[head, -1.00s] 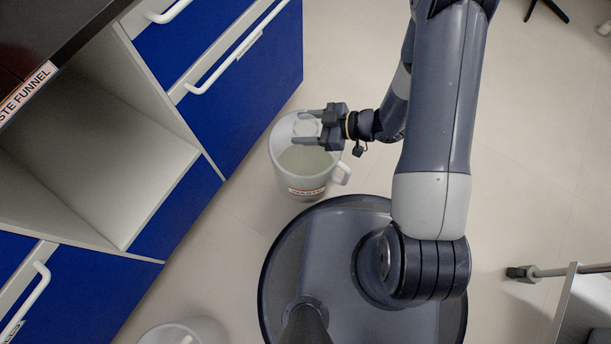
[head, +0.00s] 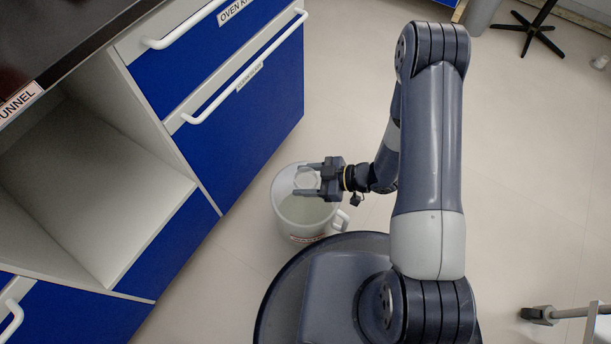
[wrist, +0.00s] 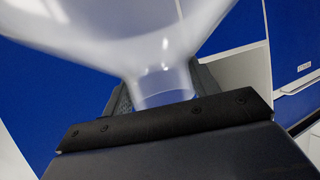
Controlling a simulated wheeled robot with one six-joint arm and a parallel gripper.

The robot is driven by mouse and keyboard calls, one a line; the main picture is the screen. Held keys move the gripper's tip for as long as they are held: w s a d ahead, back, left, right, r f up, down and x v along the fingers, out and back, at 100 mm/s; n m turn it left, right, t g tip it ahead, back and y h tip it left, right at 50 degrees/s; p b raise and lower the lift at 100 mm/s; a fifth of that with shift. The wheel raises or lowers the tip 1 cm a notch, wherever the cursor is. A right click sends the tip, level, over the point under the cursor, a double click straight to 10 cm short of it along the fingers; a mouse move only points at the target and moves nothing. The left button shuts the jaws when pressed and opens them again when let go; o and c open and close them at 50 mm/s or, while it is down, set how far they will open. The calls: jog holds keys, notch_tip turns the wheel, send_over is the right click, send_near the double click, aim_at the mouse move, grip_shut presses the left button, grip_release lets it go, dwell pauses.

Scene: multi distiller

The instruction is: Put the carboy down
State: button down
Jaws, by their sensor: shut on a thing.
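The carboy (head: 300,214) is a whitish, translucent jug with a side handle. In the head view it is upright, between the blue cabinets and my round base. My gripper (head: 308,181) is at its top, its two fingers shut around the narrow neck. In the wrist view the clear neck (wrist: 162,84) sits between the fingers, and the carboy's wide shoulder (wrist: 120,32) fills the top. The carboy's underside is hidden, so I cannot tell whether it touches the floor.
Blue cabinets with white handles (head: 245,80) stand close on the left, with an open white compartment (head: 120,215). Pale floor (head: 540,180) is free on the right. A dark star-shaped stand foot (head: 535,35) is at the top right, and a wheeled leg (head: 560,313) at the lower right.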

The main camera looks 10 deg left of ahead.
jog(key=shift+f, duration=0.55)
jog(key=shift+c, duration=2.3)
grip_release()
jog(key=shift+f, duration=0.1)
jog(key=shift+d+r, duration=0.25)
jog(key=p+v, duration=0.3)
jog(key=v, duration=0.8)
jog(key=shift+d+p, duration=0.25)
jog(key=shift+p, duration=0.1)
